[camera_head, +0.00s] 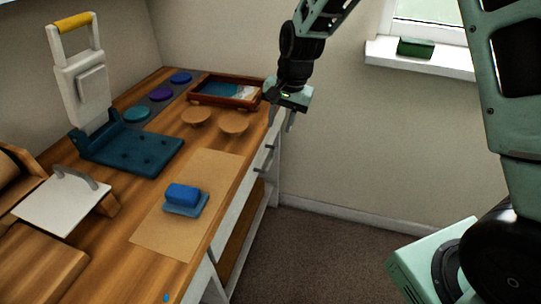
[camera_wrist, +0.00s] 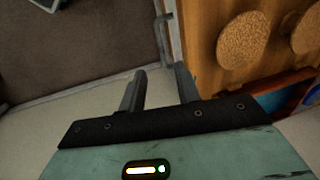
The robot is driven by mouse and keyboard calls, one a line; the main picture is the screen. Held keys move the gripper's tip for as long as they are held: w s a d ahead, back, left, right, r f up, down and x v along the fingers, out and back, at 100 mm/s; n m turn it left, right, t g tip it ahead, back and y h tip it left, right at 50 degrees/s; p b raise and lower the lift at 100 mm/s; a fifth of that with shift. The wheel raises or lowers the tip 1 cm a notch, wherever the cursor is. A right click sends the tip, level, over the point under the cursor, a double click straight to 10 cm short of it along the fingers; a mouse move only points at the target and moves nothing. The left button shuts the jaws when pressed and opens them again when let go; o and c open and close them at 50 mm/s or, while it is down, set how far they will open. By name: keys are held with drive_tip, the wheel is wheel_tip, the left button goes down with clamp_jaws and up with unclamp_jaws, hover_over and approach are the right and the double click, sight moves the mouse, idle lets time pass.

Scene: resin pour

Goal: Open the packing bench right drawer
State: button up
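The packing bench (camera_head: 225,165) has a wooden top and a white front facing right in the head view. Grey bar handles (camera_head: 264,158) show on its drawer fronts near the far end, and the drawers look closed. My gripper (camera_head: 281,122) is at the far end of the bench, just off its front edge, with fingers pointing down. In the wrist view my fingers (camera_wrist: 159,82) are apart with nothing between them. A grey handle (camera_wrist: 161,42) lies beyond the fingertips there, roughly in line with the gap and apart from them. Which drawer it belongs to I cannot tell.
On the bench are a wooden tray (camera_head: 227,104), round cork coasters (camera_head: 234,122), a blue block (camera_head: 183,194), a teal press (camera_head: 125,150) and a white board (camera_head: 60,205). The carpet (camera_head: 310,250) before the bench is clear. A windowsill (camera_head: 420,63) holds a green box (camera_head: 415,48).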

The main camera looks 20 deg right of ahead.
sight(270, 162)
drive_tip(key=f, duration=0.4)
drive_tip(key=w+a+f, duration=0.1)
drive_tip(key=f, duration=0.3)
drive_tip(key=a+f, duration=0.1)
drive_tip(key=f, duration=0.4)
drive_tip(key=shift+w+f, duration=0.1)
drive_tip(key=shift+w, duration=0.1)
clamp_jaws()
